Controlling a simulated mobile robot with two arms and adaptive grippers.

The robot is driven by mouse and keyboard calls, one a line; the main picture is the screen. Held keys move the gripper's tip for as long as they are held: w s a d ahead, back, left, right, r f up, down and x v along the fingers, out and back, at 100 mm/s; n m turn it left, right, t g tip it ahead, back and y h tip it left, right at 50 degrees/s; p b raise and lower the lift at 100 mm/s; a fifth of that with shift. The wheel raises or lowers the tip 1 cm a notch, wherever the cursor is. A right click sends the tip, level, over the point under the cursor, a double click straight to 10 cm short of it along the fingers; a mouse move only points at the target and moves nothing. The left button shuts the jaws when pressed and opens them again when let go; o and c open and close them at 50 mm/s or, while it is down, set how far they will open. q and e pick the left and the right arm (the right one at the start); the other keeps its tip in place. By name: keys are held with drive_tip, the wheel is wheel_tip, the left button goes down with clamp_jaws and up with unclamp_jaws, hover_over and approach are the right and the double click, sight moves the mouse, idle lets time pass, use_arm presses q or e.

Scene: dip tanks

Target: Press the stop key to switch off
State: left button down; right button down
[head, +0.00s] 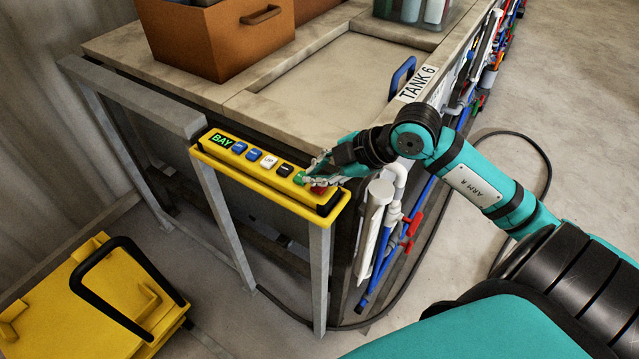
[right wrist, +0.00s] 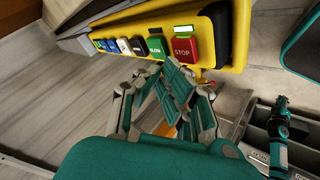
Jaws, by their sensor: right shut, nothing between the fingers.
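The red stop key (right wrist: 184,48), lettered STOP, sits at the end of a row of keys on the yellow key panel (head: 233,171). In the head view the stop key (head: 318,189) is partly hidden by my right gripper (head: 312,181). The green key (right wrist: 157,46) is beside it. My right gripper (right wrist: 170,68) is shut and empty, its tips close to the lower edges of the green and red keys. I cannot tell whether they touch. A small pale green lit strip (right wrist: 184,29) shows above the stop key. My left gripper is not in view.
The panel is on a grey metal frame (head: 214,215) in front of the tank top (head: 330,75). An orange-brown box (head: 215,45) stands on the top. A yellow cart (head: 90,310) is at lower left. Pipes (head: 378,225) and a black hose (head: 545,165) lie near my arm.

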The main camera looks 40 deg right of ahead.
sight(318, 188)
drive_tip(key=shift+f, duration=0.1)
drive_tip(key=shift+f+b, duration=0.3)
drive_tip(key=shift+f, duration=0.05)
drive_tip(key=shift+f+b, duration=0.35)
drive_tip(key=shift+f, duration=0.1)
idle(0.8)
drive_tip(key=shift+r, duration=0.1)
drive_tip(key=shift+r+p, duration=0.8)
drive_tip(key=shift+p, duration=0.05)
wheel_tip(318, 188, up, 5)
drive_tip(key=p, duration=0.4)
drive_tip(key=shift+r, duration=0.1)
idle(0.4)
